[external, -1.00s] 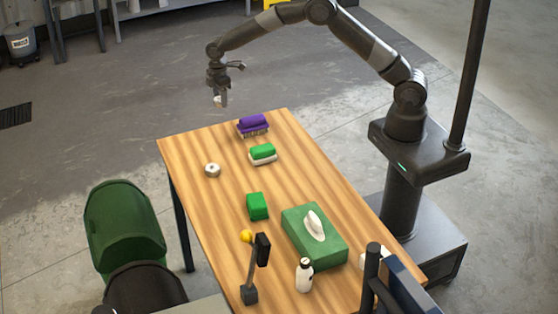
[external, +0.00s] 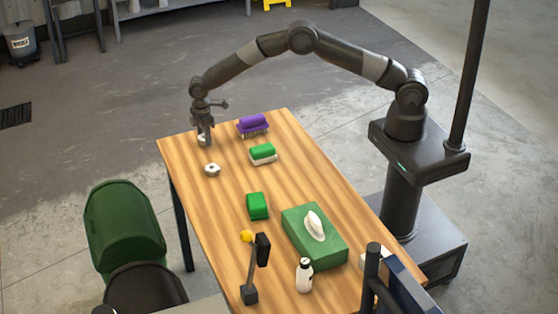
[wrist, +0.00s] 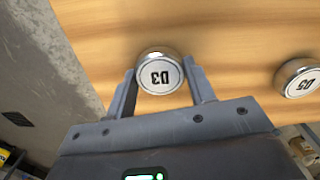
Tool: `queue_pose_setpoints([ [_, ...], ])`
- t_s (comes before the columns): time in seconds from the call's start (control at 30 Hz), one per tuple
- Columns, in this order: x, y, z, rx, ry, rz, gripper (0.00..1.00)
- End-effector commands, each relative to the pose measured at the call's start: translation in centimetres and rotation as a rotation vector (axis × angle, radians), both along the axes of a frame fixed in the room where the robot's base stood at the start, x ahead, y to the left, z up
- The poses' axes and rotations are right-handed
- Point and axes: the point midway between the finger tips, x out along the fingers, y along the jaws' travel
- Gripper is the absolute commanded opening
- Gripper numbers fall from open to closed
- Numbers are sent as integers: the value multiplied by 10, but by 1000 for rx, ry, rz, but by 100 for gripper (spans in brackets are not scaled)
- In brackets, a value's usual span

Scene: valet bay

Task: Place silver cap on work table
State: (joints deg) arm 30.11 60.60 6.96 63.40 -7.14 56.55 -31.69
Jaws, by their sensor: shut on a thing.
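A silver cap marked D3 (wrist: 160,74) is held between the two fingers of my gripper (wrist: 160,92) in the wrist view. In the external view my gripper (external: 204,140) is low over the far left corner of the wooden work table (external: 200,215), with the held cap (external: 203,141) at its fingertips. I cannot tell whether the held cap touches the table. A second silver cap marked D5 (wrist: 299,78) lies on the table to the right in the wrist view, and it also shows in the external view (external: 212,170), apart from my gripper.
A purple brush (external: 252,124) and a green-topped brush (external: 263,154) lie right of my gripper. A green block (external: 257,206), a green tissue box (external: 325,250), a white bottle (external: 304,275) and a lamp-like stand (external: 252,275) are nearer. The table's left middle is bare.

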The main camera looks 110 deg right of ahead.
Motion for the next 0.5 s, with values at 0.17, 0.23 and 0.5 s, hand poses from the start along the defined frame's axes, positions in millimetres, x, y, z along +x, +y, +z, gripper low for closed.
queue_pose_setpoints([
  [0.17, 0, 0, 0, -1, -2, 0, 27],
  [0.23, 0, 0, -1, -1, -2, 0, 27],
  [0.5, 0, 0, -3, -1, -1, 0, 62],
])
